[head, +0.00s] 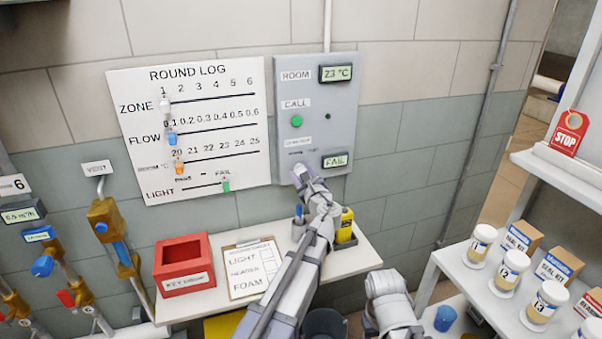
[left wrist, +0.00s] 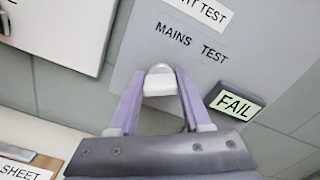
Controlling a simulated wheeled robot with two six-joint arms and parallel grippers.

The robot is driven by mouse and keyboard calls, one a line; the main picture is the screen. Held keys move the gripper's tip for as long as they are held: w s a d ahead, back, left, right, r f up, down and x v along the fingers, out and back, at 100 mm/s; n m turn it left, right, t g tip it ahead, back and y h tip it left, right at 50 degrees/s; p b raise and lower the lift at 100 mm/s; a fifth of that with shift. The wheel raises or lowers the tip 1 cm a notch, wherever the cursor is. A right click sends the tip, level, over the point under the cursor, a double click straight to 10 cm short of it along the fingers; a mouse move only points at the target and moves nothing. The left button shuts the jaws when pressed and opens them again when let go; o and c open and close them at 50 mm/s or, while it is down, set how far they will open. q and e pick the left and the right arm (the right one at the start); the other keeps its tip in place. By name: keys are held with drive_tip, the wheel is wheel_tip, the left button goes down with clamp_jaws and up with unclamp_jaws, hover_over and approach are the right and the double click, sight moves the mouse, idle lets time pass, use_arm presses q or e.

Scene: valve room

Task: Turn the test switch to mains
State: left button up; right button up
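The test switch is a small white knob (left wrist: 160,80) below the printed words MAINS and TEST, on the grey wall panel (head: 343,115). My left gripper (head: 298,174) is at the lower left of this panel in the head view and hides the switch there. In the left wrist view, the purple fingers of my left gripper (left wrist: 161,88) lie on both sides of the knob and appear closed on it. Which word the knob points to, I cannot tell. A small display (left wrist: 236,103) beside it reads FAIL. My right gripper's fingers do not show.
A white shelf below the panel holds a red box (head: 184,279), a clipboard (head: 252,268) and a yellow item (head: 346,225). A round log board (head: 190,130) hangs left of the panel. White shelves (head: 470,270) with jars and boxes stand at right.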

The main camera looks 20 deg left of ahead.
use_arm(q)
clamp_jaws()
idle(0.3)
drive_tip(key=n, duration=0.5)
drive_tip(key=shift+s+f+n, duration=0.1)
drive_tip(key=shift+n, duration=0.3)
drive_tip(key=n, duration=0.6)
drive_tip(key=shift+f, duration=0.1)
idle(0.4)
drive_tip(key=o, duration=0.5)
unclamp_jaws()
